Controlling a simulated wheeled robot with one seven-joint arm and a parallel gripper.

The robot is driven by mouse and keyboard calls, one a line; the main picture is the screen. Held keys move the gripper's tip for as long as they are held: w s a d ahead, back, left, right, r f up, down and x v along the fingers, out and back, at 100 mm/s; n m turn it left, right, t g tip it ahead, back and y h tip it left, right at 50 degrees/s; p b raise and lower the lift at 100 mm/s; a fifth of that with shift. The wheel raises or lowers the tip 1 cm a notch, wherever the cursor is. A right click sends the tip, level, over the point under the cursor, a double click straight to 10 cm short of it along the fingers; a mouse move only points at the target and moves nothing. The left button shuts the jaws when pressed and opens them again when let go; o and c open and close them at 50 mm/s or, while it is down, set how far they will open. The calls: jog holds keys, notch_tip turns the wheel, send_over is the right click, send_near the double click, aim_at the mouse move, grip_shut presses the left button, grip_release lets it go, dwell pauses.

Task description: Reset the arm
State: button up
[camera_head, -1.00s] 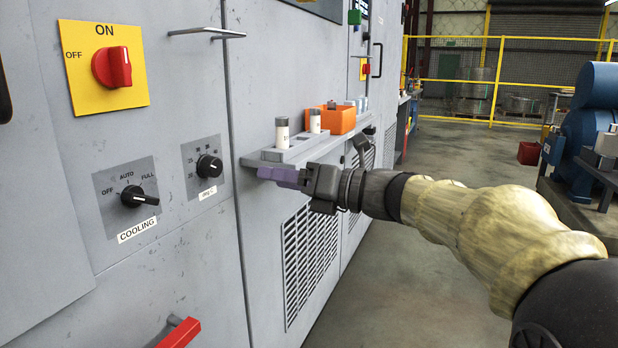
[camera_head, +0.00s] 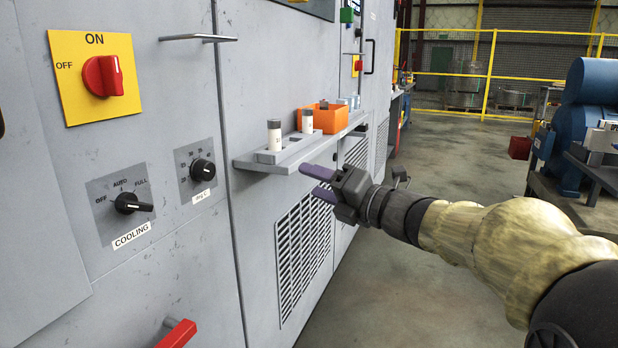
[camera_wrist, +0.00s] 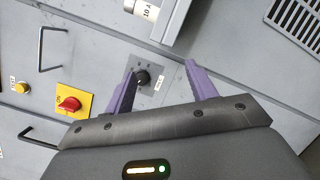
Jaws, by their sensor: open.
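My gripper (camera_head: 320,183) is open and empty, with two purple fingers pointing left toward the grey cabinet front. It hangs in free air just in front of and below the small grey shelf (camera_head: 262,168), apart from it in the head view. In the wrist view my gripper (camera_wrist: 158,85) shows its two fingers spread. A small black knob (camera_wrist: 142,77) on the panel shows between them, some way beyond. My arm reaches in from the lower right of the head view.
The shelf holds white cylinders (camera_head: 274,138) and an orange bin (camera_head: 325,118). The cabinet carries a red switch (camera_head: 103,76), a cooling knob (camera_head: 130,203), a metal handle (camera_head: 198,38) and a red handle (camera_head: 178,334). A blue machine (camera_head: 590,120) stands at right. Floor between is clear.

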jog(key=d+f+m+t+h+p, duration=0.1)
jog(key=d+f+m+h+p, duration=0.1)
jog(key=d+f+m+h, duration=0.7)
jog(key=d+f+m+h+p, duration=0.1)
jog(key=d+f+m+h, duration=0.3)
jog(key=m, duration=0.8)
jog(key=s+d+f+m+g+h+p, duration=0.1)
jog(key=s+f+m+g+h+p, duration=0.15)
jog(key=s+f+m+g, duration=1.1)
jog(key=s+r+t+p, duration=0.1)
jog(key=s+r+p, duration=0.2)
jog(key=r+p, duration=1.4)
jog(key=s+r+t+y+p, duration=0.1)
jog(key=s+r+t+p, duration=0.1)
jog(key=r+p, duration=1.6)
jog(key=s+p, duration=0.1)
jog(key=p, duration=0.2)
jog(key=shift+a+r+m, duration=0.15)
jog(key=shift+m, duration=0.2)
jog(key=shift+c, duration=0.3)
